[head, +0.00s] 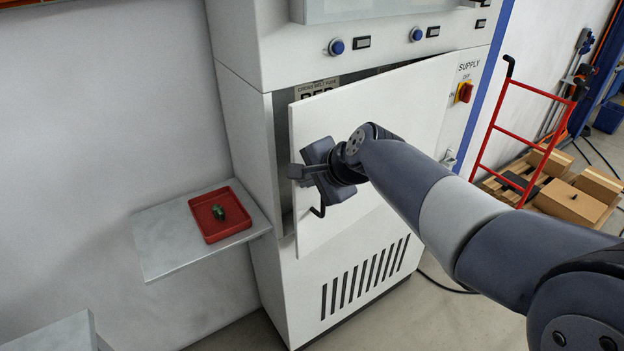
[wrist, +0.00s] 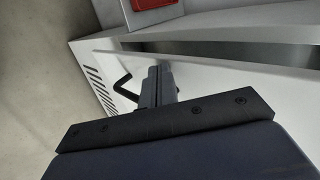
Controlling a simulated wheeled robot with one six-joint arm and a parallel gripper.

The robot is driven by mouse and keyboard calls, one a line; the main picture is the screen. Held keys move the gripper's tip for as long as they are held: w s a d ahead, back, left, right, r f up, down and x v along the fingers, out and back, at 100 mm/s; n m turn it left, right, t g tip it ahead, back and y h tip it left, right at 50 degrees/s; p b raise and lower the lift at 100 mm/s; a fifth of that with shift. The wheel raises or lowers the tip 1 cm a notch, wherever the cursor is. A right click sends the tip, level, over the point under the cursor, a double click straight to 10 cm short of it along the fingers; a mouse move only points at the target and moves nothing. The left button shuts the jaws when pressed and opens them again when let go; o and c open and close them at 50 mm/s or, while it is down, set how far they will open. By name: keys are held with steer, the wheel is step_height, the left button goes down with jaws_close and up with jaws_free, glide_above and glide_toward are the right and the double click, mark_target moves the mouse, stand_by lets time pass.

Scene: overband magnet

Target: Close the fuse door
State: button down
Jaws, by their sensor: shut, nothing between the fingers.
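The fuse door (head: 372,125) is a white panel on the front of the cabinet (head: 235,110), standing ajar with a dark gap along its left and top edges. Its black handle (head: 318,211) is low near its left edge, and also shows in the wrist view (wrist: 123,82). My gripper (head: 292,171) is shut and empty at the left edge of the door, above the handle. In the wrist view my gripper (wrist: 158,72) points along the door's edge. I cannot tell whether the fingers touch the door.
A grey shelf (head: 160,245) left of the cabinet holds a red tray (head: 204,234) with a small dark green object (head: 218,212). A red-and-yellow supply switch (head: 464,92) is right of the door. A red hand truck (head: 490,135) and boxes (head: 570,202) stand at right.

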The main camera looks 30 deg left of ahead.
steer(key=a+p, duration=0.1)
steer(key=w+a+p, duration=0.1)
steer(key=a+p, duration=0.1)
steer(key=shift+w+a+m+t, duration=0.15)
steer(key=shift+a+m+t, duration=0.15)
steer(key=shift+m, duration=0.1)
steer(key=d, duration=0.1)
steer(key=s+d, duration=0.1)
steer(key=d, duration=0.1)
steer(key=s+d, duration=0.1)
steer(key=shift+s+d+r+b, duration=0.15)
steer(key=shift+d+r+b, duration=0.15)
steer(key=shift+b, duration=0.1)
steer(key=b+v, duration=0.1)
steer(key=v, duration=0.7)
steer(key=shift+s+r, duration=0.25)
steer(key=shift+r, duration=0.15)
